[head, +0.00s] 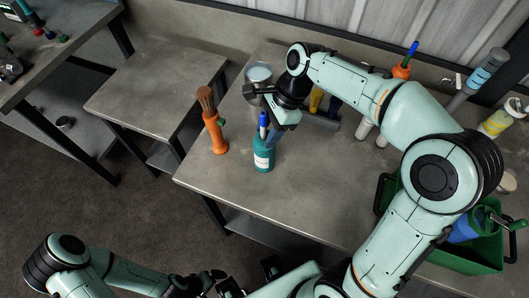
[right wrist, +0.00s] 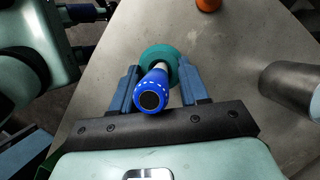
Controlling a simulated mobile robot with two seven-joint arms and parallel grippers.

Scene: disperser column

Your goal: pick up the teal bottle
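The teal bottle (head: 264,157) stands upright on the grey table, with a pale label and a blue top. In the right wrist view the bottle's blue top (right wrist: 152,92) points at the camera, and the teal body (right wrist: 158,55) shows behind it. My right gripper (head: 273,130) is above and around the bottle's upper part. In the right wrist view its two blue fingers stand apart on either side of the bottle, seemingly open; contact is not clear. My left arm lies along the bottom of the head view, and its gripper (head: 205,284) is dark and partly hidden.
An orange bottle with brush top (head: 215,133) stands left of the teal bottle. A metal can (head: 258,73) and yellow bottles (head: 316,98) are behind. A green crate (head: 470,258) is at right. The table's front middle (head: 300,195) is clear.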

